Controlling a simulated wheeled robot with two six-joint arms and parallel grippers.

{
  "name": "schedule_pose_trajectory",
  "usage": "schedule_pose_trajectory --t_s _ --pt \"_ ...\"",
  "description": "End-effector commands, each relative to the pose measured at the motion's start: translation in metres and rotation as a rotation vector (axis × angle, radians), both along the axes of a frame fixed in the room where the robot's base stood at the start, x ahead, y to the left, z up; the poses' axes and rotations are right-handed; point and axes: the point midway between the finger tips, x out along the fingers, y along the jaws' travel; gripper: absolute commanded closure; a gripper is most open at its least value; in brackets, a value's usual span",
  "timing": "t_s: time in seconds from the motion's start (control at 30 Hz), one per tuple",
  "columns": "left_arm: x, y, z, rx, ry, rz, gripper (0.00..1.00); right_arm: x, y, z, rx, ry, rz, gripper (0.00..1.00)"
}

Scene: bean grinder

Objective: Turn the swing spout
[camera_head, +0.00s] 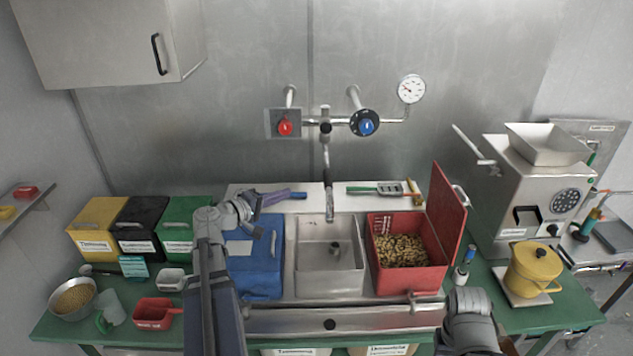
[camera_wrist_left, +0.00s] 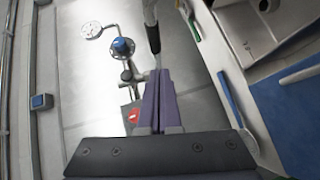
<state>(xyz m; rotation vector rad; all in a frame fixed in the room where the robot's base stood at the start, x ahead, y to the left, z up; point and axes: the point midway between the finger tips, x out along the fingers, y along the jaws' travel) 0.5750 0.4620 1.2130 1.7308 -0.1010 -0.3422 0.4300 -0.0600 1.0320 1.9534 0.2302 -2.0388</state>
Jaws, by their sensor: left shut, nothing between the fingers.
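The swing spout (camera_head: 327,165) hangs from the tap body (camera_head: 326,128) on the back wall, its lower end over the rear of the sink (camera_head: 330,278). In the left wrist view the spout (camera_wrist_left: 152,32) shows as a dark tube just past the fingertips. My left gripper (camera_head: 287,193) has its purple fingers together and empty, pointing right toward the spout from its left side. The fingers (camera_wrist_left: 158,74) look close to the tube, but I cannot tell whether they touch it. My right arm shows at the lower right; its gripper is out of view.
A red knob (camera_head: 285,127) and blue knob (camera_head: 366,126) flank the tap. A blue crate (camera_head: 262,278) stands left of the sink, and a red crate (camera_head: 447,213) of nuts with raised lid stands right. A green-handled tool (camera_head: 362,190) lies on the back ledge.

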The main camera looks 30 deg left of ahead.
Motion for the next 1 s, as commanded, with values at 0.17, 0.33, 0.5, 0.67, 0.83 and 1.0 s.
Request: schedule_pose_trajectory --t_s 0.17,0.33,0.5,0.67,0.83,1.0 --pt "-0.006 0.019 0.008 -0.021 -0.030 0.043 1.00 0.000 0.000 0.001 0.000 0.000 0.000 0.50" --pt "-0.001 0.018 0.007 -0.022 -0.031 0.042 1.00 0.000 0.000 0.000 0.000 0.000 0.000 0.50" --pt "0.022 0.012 0.003 -0.022 -0.030 0.038 1.00 0.000 0.000 -0.004 0.000 0.000 0.000 0.50" --pt "0.055 0.005 -0.002 -0.022 -0.029 0.037 1.00 0.000 0.000 -0.009 0.000 0.000 0.000 0.50" --pt "0.088 -0.003 -0.007 -0.021 -0.029 0.037 1.00 0.000 0.000 -0.014 0.000 0.000 -0.001 0.50" --pt "0.101 -0.022 -0.011 -0.021 -0.029 0.038 1.00 0.000 0.000 -0.018 0.000 0.000 -0.001 0.50"
